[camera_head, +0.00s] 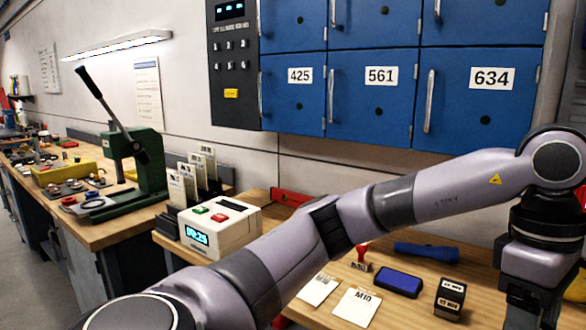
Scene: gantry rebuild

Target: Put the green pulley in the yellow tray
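A yellow tray (48,177) sits on the left workbench, left of a green lever press. Small round parts lie in front of it, too small to name surely. My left arm comes in from the lower left and crosses the view to the right. Its gripper (535,308) hangs at the lower right edge, over the right bench; its fingertips are not clearly visible. My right gripper is not in view.
The green press (133,160) with its long raised lever stands on the left bench (122,232). A white device (220,225), blue ink pad (398,282), stamps, cards and a blue torch (427,252) are on the right bench. Blue lockers (370,95) hang above. Floor at lower left looks free.

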